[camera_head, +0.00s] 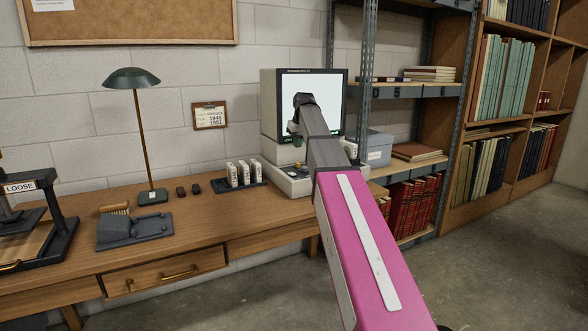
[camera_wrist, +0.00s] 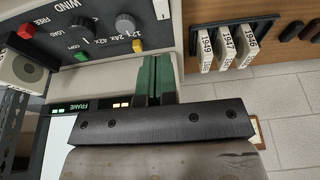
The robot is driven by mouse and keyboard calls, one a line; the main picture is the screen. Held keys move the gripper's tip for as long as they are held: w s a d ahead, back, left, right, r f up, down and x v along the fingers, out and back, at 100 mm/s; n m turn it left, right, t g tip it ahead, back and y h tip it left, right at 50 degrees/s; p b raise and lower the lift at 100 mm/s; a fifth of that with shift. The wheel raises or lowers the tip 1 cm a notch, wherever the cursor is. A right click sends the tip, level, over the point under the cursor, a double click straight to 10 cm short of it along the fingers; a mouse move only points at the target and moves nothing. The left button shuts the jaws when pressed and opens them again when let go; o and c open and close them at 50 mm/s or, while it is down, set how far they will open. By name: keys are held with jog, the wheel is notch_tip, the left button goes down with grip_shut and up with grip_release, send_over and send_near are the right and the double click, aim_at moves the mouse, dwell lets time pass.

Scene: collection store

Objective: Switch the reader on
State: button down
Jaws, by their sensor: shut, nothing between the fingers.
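The reader (camera_head: 268,110) stands at the right end of the desk, a pale box with a dark-framed screen. The screen (camera_head: 273,102) is bright white. A strip marked FRAME (camera_wrist: 92,106) shows small lit marks. My gripper (camera_wrist: 156,62) has green fingers, shut and empty, pointing at the reader's front beside the panel. In the head view my arm covers part of the reader.
Several white boxes (camera_wrist: 224,47) stand in a dark rack beside the reader. A green lamp (camera_head: 133,78), a brush (camera_head: 115,209) and a press marked LOOSE (camera_head: 20,187) are further left. A metal shelf (camera_head: 405,90) stands right of the desk. The desk's middle front is clear.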

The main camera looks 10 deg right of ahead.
jog(key=shift+w+r, duration=0.25)
jog(key=shift+r, duration=0.25)
jog(key=shift+w, duration=0.1)
jog(key=shift+w+a+r, duration=0.2)
jog(key=shift+w+r, duration=0.15)
jog(key=shift+w, duration=0.25)
jog(key=shift+r, duration=0.1)
jog(key=w+a+v, duration=0.1)
jog(key=w+v, duration=0.1)
jog(key=v, duration=1.1)
jog(key=shift+w+r, duration=0.2)
jog(key=shift+r, duration=0.35)
jog(key=shift+d, duration=0.1)
